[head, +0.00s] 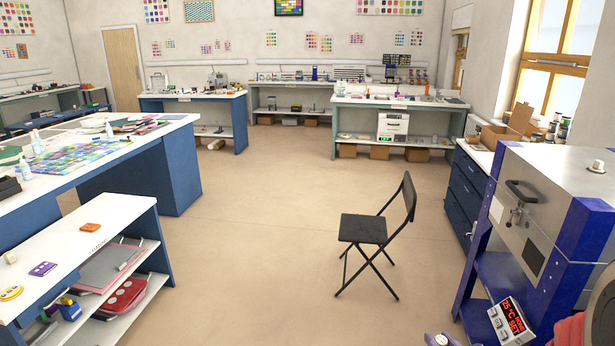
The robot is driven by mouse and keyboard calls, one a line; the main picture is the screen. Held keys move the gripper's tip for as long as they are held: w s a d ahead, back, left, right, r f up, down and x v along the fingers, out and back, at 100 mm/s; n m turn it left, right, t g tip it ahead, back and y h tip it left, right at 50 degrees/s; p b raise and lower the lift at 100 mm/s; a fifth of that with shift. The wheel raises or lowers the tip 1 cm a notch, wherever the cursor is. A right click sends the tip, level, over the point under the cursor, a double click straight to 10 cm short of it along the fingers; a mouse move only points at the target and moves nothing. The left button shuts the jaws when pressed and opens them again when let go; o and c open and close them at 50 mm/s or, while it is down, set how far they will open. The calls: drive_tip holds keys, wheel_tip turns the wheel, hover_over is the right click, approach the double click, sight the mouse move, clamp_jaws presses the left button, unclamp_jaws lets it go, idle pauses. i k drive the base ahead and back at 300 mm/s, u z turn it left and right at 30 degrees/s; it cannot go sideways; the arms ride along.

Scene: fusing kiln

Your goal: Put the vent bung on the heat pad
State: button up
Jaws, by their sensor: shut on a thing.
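A small pale, round plug (597,166) sits on top of the grey kiln at the right; it looks like the vent bung. Another small cream piece (10,257) lies on the low white bench at the left. On that bench are an orange square pad (90,227), a purple dotted square (43,269) and a yellow disc (11,293). Which of these is the heat pad I cannot tell for sure.
The kiln (540,200) stands on a blue frame at the right, with a lit red display (509,322) below. A black folding chair (365,229) stands in the open floor. The low white bench (105,215) is at the left. Clear floor lies between bench and chair.

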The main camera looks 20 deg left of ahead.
sight(90, 226)
drive_tip(key=u, duration=0.2)
drive_tip(key=i, duration=0.6)
drive_tip(key=u, duration=0.6)
drive_tip(key=i, duration=0.65)
drive_tip(key=u, duration=0.45)
drive_tip(key=i, duration=0.75)
drive_tip(key=u, duration=0.4)
drive_tip(key=i, duration=0.8)
drive_tip(key=u, duration=0.45)
drive_tip(key=i, duration=0.75)
drive_tip(key=u, duration=0.45)
drive_tip(key=i, duration=0.7)
drive_tip(key=u, duration=0.65)
drive_tip(key=i, duration=0.85)
drive_tip(key=u, duration=0.55)
